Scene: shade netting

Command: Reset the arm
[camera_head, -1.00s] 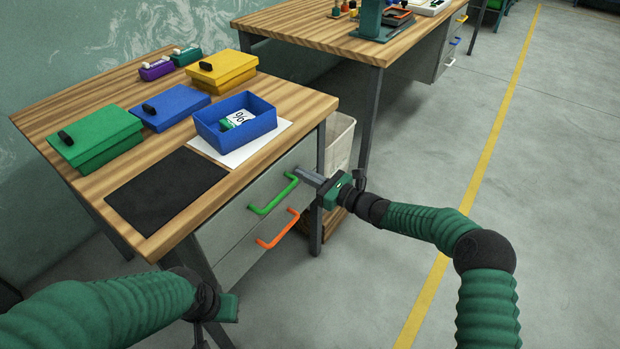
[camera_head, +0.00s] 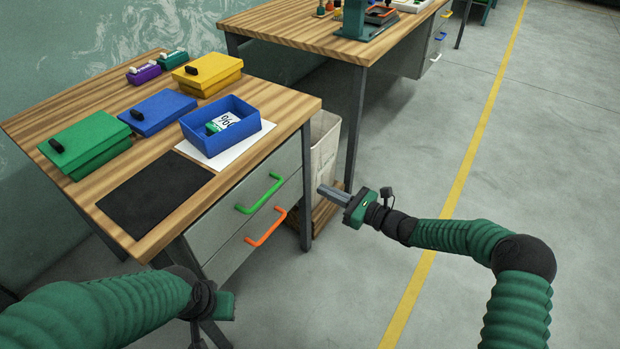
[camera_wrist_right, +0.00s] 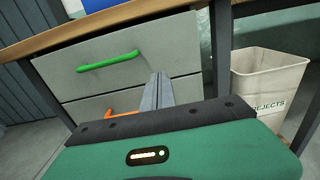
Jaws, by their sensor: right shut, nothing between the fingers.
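My right gripper (camera_head: 328,191) is shut and empty. It hangs in the air to the right of the workbench drawers, apart from the handles. In the right wrist view its closed fingers (camera_wrist_right: 157,92) point toward the drawer fronts. The upper drawer has a green handle (camera_head: 260,195) and the lower one an orange handle (camera_head: 266,228); both drawers look closed. My left arm (camera_head: 110,308) comes in from the lower left, and its gripper end (camera_head: 224,305) is near the table leg. Its fingers cannot be made out.
The wooden workbench (camera_head: 95,97) holds a green box (camera_head: 88,145), a blue lidded box (camera_head: 157,112), a yellow box (camera_head: 208,75), an open blue box (camera_head: 218,128) with a labelled item and a black mat (camera_head: 155,193). A rejects bin (camera_wrist_right: 268,85) stands beside the drawers. Floor at right is clear.

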